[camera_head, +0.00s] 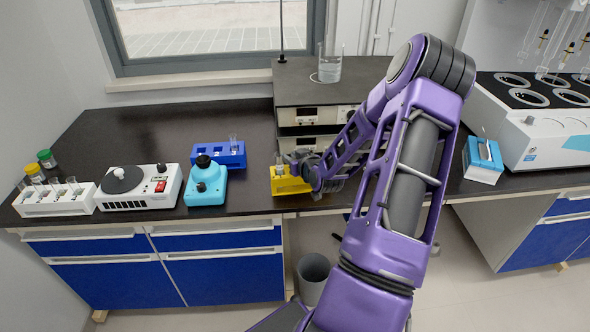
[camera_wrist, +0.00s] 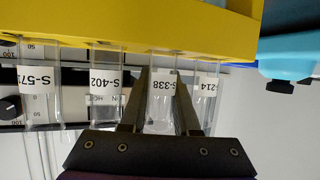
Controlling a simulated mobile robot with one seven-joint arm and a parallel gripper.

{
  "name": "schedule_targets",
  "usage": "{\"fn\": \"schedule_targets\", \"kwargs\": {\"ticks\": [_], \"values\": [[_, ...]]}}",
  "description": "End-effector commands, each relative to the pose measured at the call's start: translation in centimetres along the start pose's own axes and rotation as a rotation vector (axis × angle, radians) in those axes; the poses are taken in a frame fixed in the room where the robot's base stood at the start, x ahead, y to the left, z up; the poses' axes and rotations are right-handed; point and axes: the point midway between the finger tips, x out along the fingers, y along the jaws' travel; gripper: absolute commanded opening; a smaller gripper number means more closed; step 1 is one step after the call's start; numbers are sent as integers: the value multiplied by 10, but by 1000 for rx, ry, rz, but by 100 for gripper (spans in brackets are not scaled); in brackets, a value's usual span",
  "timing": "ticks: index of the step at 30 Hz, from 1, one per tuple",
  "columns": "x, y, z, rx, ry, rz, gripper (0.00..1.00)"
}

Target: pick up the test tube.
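My gripper (camera_wrist: 162,90) shows in the wrist view with its two dark fingers on either side of a clear test tube (camera_wrist: 162,92) labelled S-338. Whether the fingers press on the glass or stand just apart from it, I cannot tell. The tube is in the yellow rack (camera_wrist: 150,22), and its end in the rack is hidden. Other clear tubes labelled S-402 (camera_wrist: 106,82) and S-571 (camera_wrist: 40,82) stand beside it, and one whose label ends in 214 is on the other side. In the head view, my gripper (camera_head: 312,172) is at the yellow rack (camera_head: 288,186), largely hiding the contact.
The yellow rack stands at the counter's front edge, beside stacked dark instruments (camera_head: 300,95) with a glass beaker (camera_head: 330,66) on top. A blue rack (camera_head: 222,155), a cyan device (camera_head: 206,182) and a white stirrer (camera_head: 140,188) are to its left. A bin (camera_head: 313,275) is below.

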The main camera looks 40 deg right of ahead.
Motion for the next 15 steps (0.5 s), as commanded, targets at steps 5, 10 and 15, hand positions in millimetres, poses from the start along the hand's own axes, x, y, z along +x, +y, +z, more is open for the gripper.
{"fn": "schedule_targets", "kwargs": {"ticks": [5,10,15], "values": [[0,0,0,0,0,0,0],[0,0,0,0,1,0,0],[-2,0,-5,-2,2,1,0]]}}
